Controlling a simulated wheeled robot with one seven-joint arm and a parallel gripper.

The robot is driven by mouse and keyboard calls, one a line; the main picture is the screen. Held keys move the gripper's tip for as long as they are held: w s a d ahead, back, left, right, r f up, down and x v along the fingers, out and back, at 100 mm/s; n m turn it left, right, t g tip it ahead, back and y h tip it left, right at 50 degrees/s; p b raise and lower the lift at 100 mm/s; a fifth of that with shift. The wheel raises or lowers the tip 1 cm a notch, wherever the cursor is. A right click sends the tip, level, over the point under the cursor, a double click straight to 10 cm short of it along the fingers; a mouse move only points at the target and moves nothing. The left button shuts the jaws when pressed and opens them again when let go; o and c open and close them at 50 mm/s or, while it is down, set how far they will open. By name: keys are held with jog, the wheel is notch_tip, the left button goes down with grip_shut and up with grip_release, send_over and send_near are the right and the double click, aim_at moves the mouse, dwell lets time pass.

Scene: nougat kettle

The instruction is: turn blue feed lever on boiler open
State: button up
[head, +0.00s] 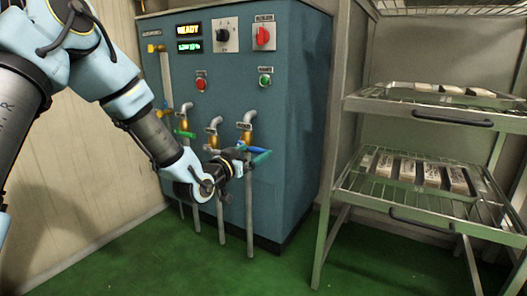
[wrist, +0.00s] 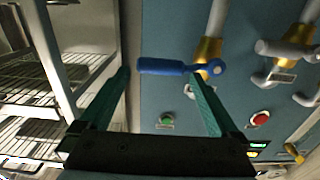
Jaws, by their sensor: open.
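The blue feed lever (wrist: 165,66) lies crosswise at a brass valve (wrist: 208,50) on the boiler's front. In the wrist view, which looks upside down, its grip points left from the pivot. In the head view the lever (head: 256,149) points right from the rightmost valve, partly hidden by my gripper. The boiler (head: 290,110) is a blue-grey cabinet. My gripper (wrist: 161,72) is open, its teal fingers spread to either side of the lever's grip. In the head view my gripper (head: 250,158) is in front of the lever. Whether either finger touches it I cannot tell.
A green lever (head: 185,134) and a grey-handled valve (wrist: 275,48) sit beside the blue lever's valve. Green and red buttons (head: 265,81) (head: 201,84) are above. A wire rack (head: 345,190) with trays stands right of the boiler. The green floor in front is clear.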

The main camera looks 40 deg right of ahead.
jog(key=b+x, duration=0.1)
jog(key=x, duration=0.5)
jog(key=shift+d, duration=0.2)
jog(key=shift+w, duration=0.1)
grip_shut()
dwell(0.5)
jog(key=shift+b, duration=0.3)
